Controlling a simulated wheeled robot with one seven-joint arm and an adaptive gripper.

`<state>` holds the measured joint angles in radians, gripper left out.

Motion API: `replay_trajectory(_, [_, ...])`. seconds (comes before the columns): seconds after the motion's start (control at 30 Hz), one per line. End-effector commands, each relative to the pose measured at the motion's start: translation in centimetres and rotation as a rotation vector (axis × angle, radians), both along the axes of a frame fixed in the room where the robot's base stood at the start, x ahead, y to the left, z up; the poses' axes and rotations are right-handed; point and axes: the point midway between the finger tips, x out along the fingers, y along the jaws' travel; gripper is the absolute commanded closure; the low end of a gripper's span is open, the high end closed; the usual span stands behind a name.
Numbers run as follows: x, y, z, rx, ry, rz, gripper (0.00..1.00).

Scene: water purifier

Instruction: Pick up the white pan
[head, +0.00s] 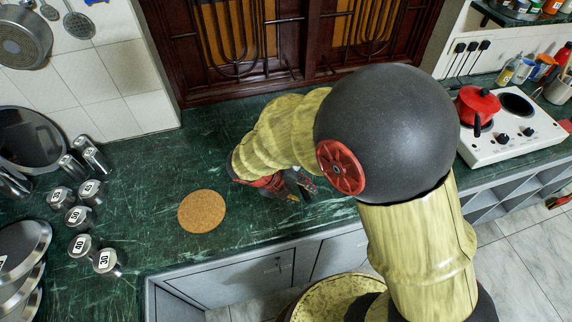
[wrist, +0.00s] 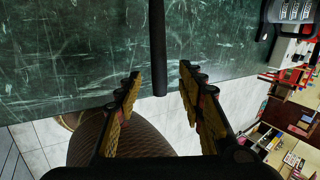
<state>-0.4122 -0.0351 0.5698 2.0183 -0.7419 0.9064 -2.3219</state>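My gripper (head: 298,186) is low over the green counter near its front edge, partly hidden by my own arm. In the wrist view my gripper (wrist: 160,76) is open, its two fingers spread apart. A long black handle (wrist: 157,45) comes in from the top of the wrist view, and its end lies between the fingertips without visible contact. The body it belongs to is outside that view, so I cannot tell whether it is the white pan's. No white pan shows clearly in the head view; my arm covers part of the counter.
A round cork mat (head: 202,211) lies on the green counter (head: 165,180). Numbered metal canisters (head: 78,217) stand at left. A red pot (head: 476,104) sits on the white stove (head: 515,140) at right. A greyish pan (head: 22,38) hangs on the wall.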

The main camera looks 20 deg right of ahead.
Motion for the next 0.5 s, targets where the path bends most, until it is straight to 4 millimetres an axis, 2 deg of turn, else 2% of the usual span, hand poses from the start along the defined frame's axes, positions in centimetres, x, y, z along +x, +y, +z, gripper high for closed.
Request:
replay_trajectory(0.03, [0.0, -0.3, -1.2, 0.000, 0.000, -0.001, 0.61])
replay_trajectory(0.17, [0.2, -1.3, -2.5, 0.000, 0.001, -0.003, 0.61])
replay_trajectory(0.4, [0.3, -1.5, -2.5, 0.000, -0.001, -0.001, 0.61])
replay_trajectory(0.5, [0.2, -1.4, -2.5, 0.000, -0.001, -0.001, 0.66])
